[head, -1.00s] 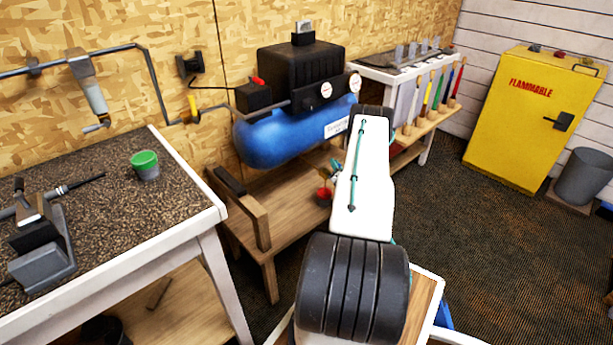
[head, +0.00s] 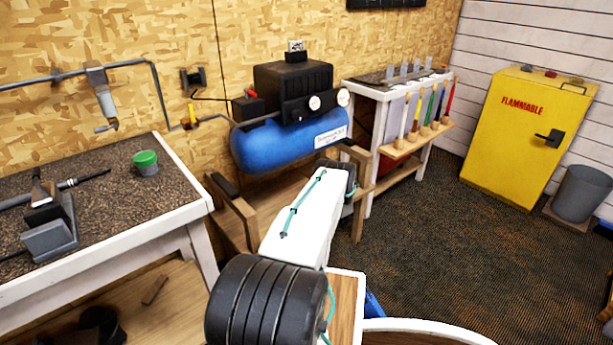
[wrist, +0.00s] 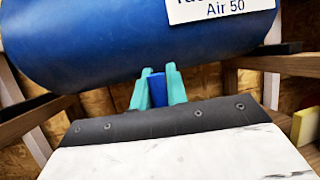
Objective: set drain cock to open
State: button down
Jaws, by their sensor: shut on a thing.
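The blue compressor tank (head: 270,150) is on its wooden stand, and its underside fills the upper part of the wrist view (wrist: 120,45). My gripper (wrist: 158,92) has two teal fingers just below the tank. They are closed on a small blue piece (wrist: 157,88), which appears to be the drain cock's handle. Its lower part is hidden behind the dark edge of my wrist. The handle's angle is hard to tell. In the head view my arm hides the fingers and the drain cock.
Wooden stand rails (head: 238,215) flank the space below the tank. A workbench (head: 110,215) with a green-lidded tub (head: 146,163) is at left. A white shelf unit (head: 385,100) stands right of the compressor, and a yellow cabinet (head: 525,135) is farther right. Open carpet lies at right.

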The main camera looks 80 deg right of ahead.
dwell(0.5)
jog(key=c, duration=1.4)
grip_release()
jog(key=v, duration=0.8)
